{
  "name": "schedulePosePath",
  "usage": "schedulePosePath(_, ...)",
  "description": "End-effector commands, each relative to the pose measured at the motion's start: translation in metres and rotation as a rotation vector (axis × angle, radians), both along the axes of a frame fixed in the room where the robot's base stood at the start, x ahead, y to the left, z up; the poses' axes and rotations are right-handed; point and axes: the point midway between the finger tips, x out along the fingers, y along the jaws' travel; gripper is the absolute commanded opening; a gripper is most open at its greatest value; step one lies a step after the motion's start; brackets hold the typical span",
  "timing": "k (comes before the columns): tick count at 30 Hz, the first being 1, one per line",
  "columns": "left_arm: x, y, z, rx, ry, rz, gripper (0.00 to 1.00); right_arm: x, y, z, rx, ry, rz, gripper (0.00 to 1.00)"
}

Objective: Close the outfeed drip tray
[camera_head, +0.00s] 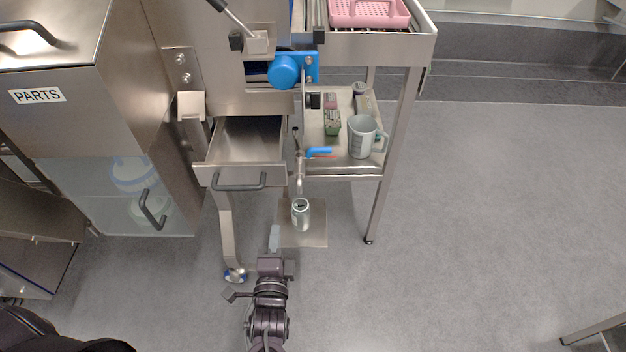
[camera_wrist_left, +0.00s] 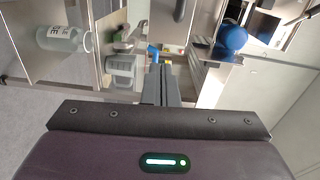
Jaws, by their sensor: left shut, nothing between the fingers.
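The outfeed drip tray, which I take to be the steel drawer (camera_head: 240,176) under the machine, stands pulled out in the head view. Its inside looks empty, and a dark bar handle (camera_head: 240,182) is on its front. My left gripper (camera_head: 275,230) is shut and empty. In the head view it appears below and slightly right of the tray front, apart from the handle. The shut fingers also show in the left wrist view (camera_wrist_left: 161,84), pointing toward the machine. My right gripper is not in view.
Right of the tray, a shelf holds a grey mug (camera_head: 362,137) and small boxes. A PARTS cabinet (camera_head: 60,110) stands left.

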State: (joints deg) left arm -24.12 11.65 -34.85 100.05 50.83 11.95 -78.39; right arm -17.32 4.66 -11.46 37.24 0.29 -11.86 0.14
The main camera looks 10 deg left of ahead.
Motion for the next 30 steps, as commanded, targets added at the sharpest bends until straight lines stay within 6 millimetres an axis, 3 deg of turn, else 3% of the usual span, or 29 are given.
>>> schedulePosePath(3, 0.001, 0.001, 0.012, 0.046, -0.028, 0.007, 0.0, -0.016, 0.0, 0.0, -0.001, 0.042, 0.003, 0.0)
schedulePosePath(7, 0.014, 0.005, 0.012, 0.051, -0.031, 0.009, 0.0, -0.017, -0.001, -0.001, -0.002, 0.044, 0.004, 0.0)
schedulePosePath(21, 0.107, 0.026, 0.013, 0.046, -0.028, 0.007, 0.0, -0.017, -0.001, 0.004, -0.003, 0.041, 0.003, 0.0)
schedulePosePath(30, 0.133, 0.033, 0.011, 0.045, -0.026, 0.007, 0.0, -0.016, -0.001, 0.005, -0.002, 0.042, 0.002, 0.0)
